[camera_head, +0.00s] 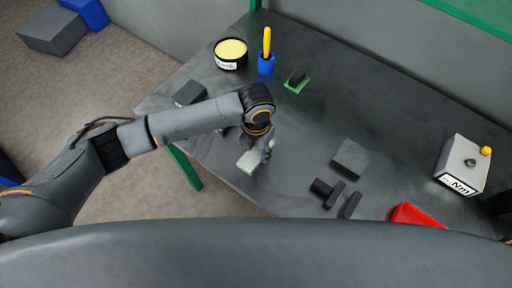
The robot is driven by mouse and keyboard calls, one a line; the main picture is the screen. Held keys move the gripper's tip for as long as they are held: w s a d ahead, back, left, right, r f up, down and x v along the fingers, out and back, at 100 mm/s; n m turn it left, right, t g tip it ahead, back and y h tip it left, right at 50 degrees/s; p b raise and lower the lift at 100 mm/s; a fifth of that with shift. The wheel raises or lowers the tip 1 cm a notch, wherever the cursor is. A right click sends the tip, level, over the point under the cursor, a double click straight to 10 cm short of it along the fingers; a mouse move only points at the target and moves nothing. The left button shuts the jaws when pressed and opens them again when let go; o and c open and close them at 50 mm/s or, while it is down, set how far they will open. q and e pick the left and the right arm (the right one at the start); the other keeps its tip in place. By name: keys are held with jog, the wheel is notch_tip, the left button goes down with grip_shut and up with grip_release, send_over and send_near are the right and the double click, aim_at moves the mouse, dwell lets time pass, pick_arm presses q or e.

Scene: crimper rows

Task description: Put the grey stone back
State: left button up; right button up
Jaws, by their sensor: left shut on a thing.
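My left gripper (259,154) reaches down over the near left part of the dark table. It is shut on a pale grey block (248,162), which looks like the grey stone. The stone is at the fingertips, close to the table's front left edge. I cannot tell whether it touches the tabletop. The gripper and wrist hide part of it. My right gripper does not show.
On the dark table (310,125) are a yellow-topped tin (231,53), a blue holder (266,65), a green piece (296,83), dark blocks (190,93) (350,158), dark tools (328,193), a red object (415,215) and a labelled box (463,166). The table's middle is clear.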

aim_at(256, 153)
pick_arm(q)
jog(key=o, duration=1.1)
jog(key=shift+r, duration=0.6)
notch_tip(256, 153, up, 11)
jog(key=b, duration=0.2)
